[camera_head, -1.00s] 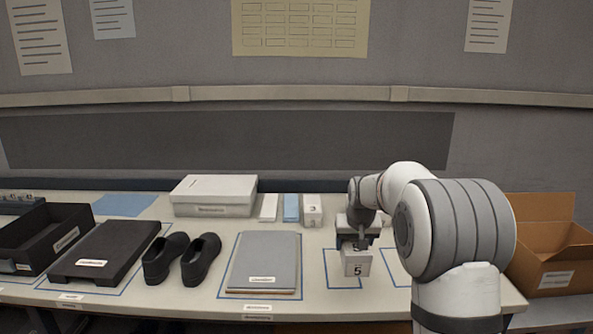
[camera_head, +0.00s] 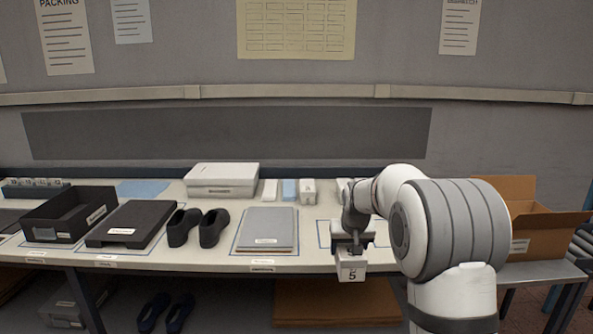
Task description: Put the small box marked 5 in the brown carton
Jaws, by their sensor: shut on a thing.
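The small white box marked 5 (camera_head: 352,271) hangs in my gripper (camera_head: 353,247), which is shut on its top. The box is at the front edge of the table, its number facing me. The brown carton (camera_head: 541,238) stands open on a separate stand at the right, its flaps up and a white label on its front. My arm stands between the box and the carton and covers the carton's left part. The inside bottom of the carton is hidden.
The table (camera_head: 200,252) bears a black tray (camera_head: 70,218), a black board (camera_head: 126,224), black shoes (camera_head: 197,228), a grey board (camera_head: 267,230), a white box (camera_head: 221,179) and another small box (camera_head: 308,192) at the back. A roller conveyor (camera_head: 584,245) shows at far right.

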